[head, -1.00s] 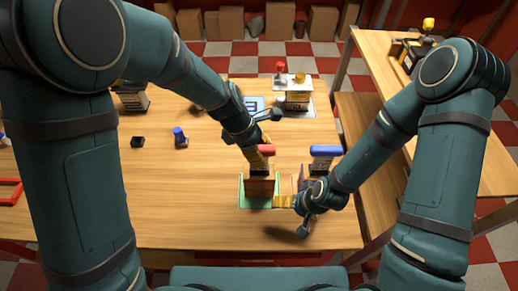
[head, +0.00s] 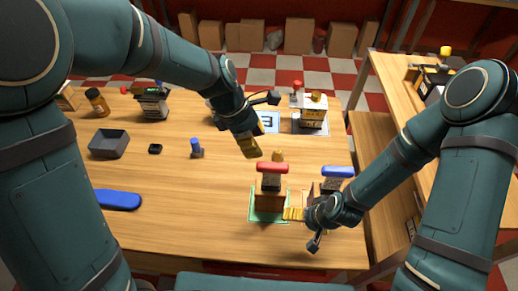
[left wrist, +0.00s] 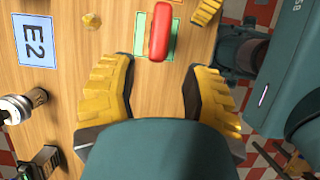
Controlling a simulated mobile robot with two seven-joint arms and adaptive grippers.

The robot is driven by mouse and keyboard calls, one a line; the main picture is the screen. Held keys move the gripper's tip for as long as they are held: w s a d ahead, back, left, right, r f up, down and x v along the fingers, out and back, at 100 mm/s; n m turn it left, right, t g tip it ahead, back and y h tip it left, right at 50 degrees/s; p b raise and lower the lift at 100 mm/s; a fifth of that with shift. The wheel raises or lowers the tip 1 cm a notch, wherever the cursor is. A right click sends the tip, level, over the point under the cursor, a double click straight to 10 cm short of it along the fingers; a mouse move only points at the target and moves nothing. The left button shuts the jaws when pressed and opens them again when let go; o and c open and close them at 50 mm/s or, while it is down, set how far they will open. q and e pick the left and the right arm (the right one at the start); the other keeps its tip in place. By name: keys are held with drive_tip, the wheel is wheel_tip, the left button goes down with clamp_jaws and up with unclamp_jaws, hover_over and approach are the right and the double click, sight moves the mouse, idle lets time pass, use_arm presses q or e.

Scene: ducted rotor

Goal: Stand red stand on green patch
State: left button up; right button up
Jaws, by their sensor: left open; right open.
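The red stand (head: 271,188) has a red bar on top and a brown body. It stands upright on the green patch (head: 268,217), whose edges show around its base. In the left wrist view, the red bar (left wrist: 160,32) lies beyond my fingers, with the green patch (left wrist: 141,35) beside it. My left gripper (head: 250,146) is open and empty, above and behind the stand, apart from it. My right gripper (head: 292,213) is open, low at the right side of the stand's base. I cannot tell whether it touches.
A blue-topped stand (head: 337,178) is right of the red one, partly hidden by my right arm. A small tan piece (head: 278,156) is just behind. A blue bottle-like piece (head: 196,148), a grey bin (head: 109,144) and a blue pad (head: 118,200) lie left.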

use_arm(q)
drive_tip(key=s+a+f+m, duration=0.2)
drive_tip(key=f+m, duration=0.3)
drive_tip(key=f, duration=0.3)
drive_tip(key=s+a+f+m+t, duration=0.1)
drive_tip(key=s+f+m, duration=0.3)
drive_tip(key=f, duration=0.4)
drive_tip(key=s+a+f+m+t, duration=0.1)
drive_tip(key=s+a+f+m, duration=0.2)
drive_tip(key=f+m, duration=0.4)
drive_tip(key=shift+s+f+y, duration=0.3)
drive_tip(key=shift+f+y, duration=0.1)
drive_tip(key=shift+f, duration=0.35)
drive_tip(key=shift+s, duration=0.1)
